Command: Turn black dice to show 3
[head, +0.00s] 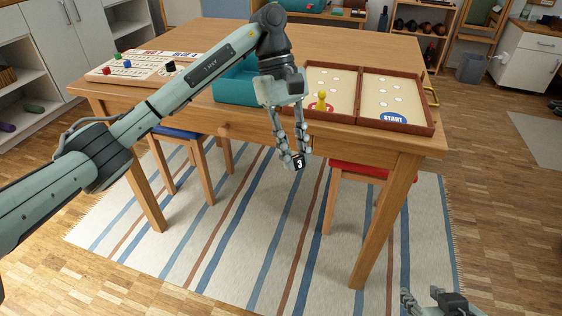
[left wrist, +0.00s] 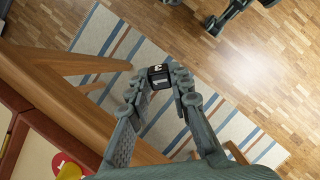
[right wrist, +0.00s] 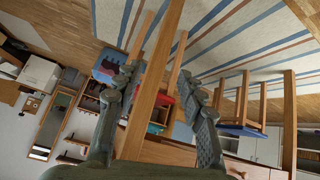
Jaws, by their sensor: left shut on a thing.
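My left gripper (head: 292,152) is shut on the black dice (head: 298,161), which is held in the air in front of the table's front edge, over the rug. A white 3 shows on the dice's face toward the head camera. In the left wrist view the dice (left wrist: 158,77) sits between the two fingertips, with a white mark on a black face and a lighter face below it. My right gripper (right wrist: 161,82) is open and empty; in the head view only part of it (head: 432,299) shows at the bottom right, low and far from the dice.
The wooden table (head: 340,37) carries an open game box (head: 433,108) with a yellow pawn (head: 321,100), a teal tray (head: 233,88) and a white board (head: 128,62) with small coloured cubes. A red-seated stool (head: 360,171) and a blue-seated stool (head: 180,133) stand under it.

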